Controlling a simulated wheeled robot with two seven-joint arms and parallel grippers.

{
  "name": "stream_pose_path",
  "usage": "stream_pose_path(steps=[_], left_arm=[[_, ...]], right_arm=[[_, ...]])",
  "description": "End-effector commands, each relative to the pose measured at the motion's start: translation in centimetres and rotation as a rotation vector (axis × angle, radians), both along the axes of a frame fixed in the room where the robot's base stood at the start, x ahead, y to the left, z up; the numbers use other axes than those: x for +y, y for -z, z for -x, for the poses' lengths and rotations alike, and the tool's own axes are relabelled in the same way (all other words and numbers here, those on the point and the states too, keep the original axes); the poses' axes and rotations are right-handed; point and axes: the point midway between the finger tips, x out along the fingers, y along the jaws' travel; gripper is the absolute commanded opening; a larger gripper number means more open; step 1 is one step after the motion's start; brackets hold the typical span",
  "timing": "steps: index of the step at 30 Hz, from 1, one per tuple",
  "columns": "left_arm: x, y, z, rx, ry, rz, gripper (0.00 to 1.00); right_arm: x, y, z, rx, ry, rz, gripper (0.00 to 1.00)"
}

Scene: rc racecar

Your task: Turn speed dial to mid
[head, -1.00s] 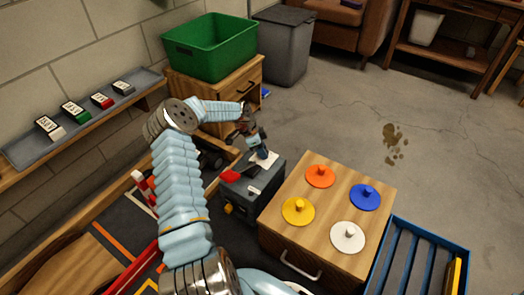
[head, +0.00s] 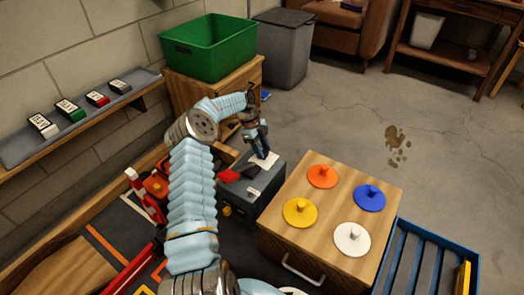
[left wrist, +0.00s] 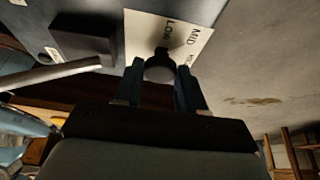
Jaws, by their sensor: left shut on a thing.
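The dark grey control box (head: 262,200) stands left of the wooden cabinet, with a white label plate (head: 266,172) on top. In the left wrist view the plate (left wrist: 203,42) reads LOW and MID, with a third word partly hidden. The round speed dial (left wrist: 160,69) sits between the fingers of my left gripper (left wrist: 161,82), which is shut on it. A dark pointer at the dial lies near LOW; its exact setting is unclear. In the head view my left gripper (head: 263,153) points down onto the plate and hides the dial. My right gripper is out of view.
A red-ended lever (head: 230,176) is beside the plate on the box. The wooden cabinet (head: 290,232) to the right carries orange, blue, yellow and white knobbed discs. A green bin (head: 210,62) stands behind, and a shelf with labelled blocks (head: 75,125) is at left.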

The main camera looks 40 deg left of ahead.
Motion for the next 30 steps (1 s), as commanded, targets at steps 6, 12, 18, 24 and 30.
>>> stream_pose_path(steps=[6, 12, 18, 24, 30], left_arm=[[0.06, -0.01, -0.03, -0.001, 0.026, -0.002, 0.09], [0.08, -0.03, -0.03, 0.0, 0.028, -0.002, 0.09], [0.09, -0.03, -0.03, -0.001, 0.027, -0.002, 0.49], [0.06, -0.02, -0.02, 0.0, 0.027, -0.002, 0.64], [0.09, -0.15, -0.03, 0.0, 0.027, -0.001, 0.64]], right_arm=[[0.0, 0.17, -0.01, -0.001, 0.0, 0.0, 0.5], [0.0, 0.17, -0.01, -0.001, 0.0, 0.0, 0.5], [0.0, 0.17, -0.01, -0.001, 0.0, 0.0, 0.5], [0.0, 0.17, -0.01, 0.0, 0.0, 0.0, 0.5], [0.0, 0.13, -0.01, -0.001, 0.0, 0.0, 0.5]])
